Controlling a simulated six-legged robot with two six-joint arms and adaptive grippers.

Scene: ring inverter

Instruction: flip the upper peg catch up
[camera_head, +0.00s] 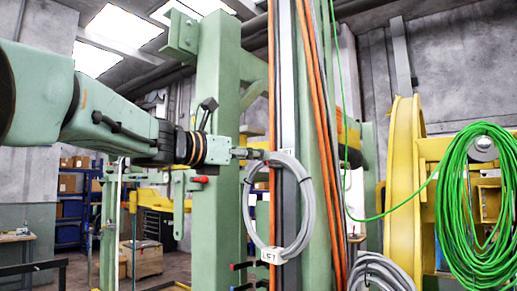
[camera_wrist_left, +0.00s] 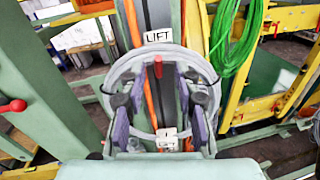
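My left gripper (camera_head: 250,153) is level with the top of a grey cable coil (camera_head: 246,205) hanging at the green column. In the left wrist view its two purple-padded fingers (camera_wrist_left: 160,115) are apart, with nothing gripped. Between them show a small LIFT label (camera_wrist_left: 167,143) and a red-tipped piece (camera_wrist_left: 158,68); whether this is the upper peg catch I cannot tell. A second LIFT label (camera_wrist_left: 158,37) stands past the fingertips, at the coil's edge. In the head view, one label (camera_head: 272,256) is at the coil's bottom, and a pale one (camera_head: 286,152) at its top. My right gripper is not in view.
Orange cables (camera_head: 313,110) run up the column beside the gripper. A green cable coil (camera_head: 478,200) hangs at the right by a yellow wheel frame (camera_head: 405,180). A red-knobbed handle (camera_head: 201,180) is just below my left wrist. Another grey coil (camera_head: 380,272) is lower right.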

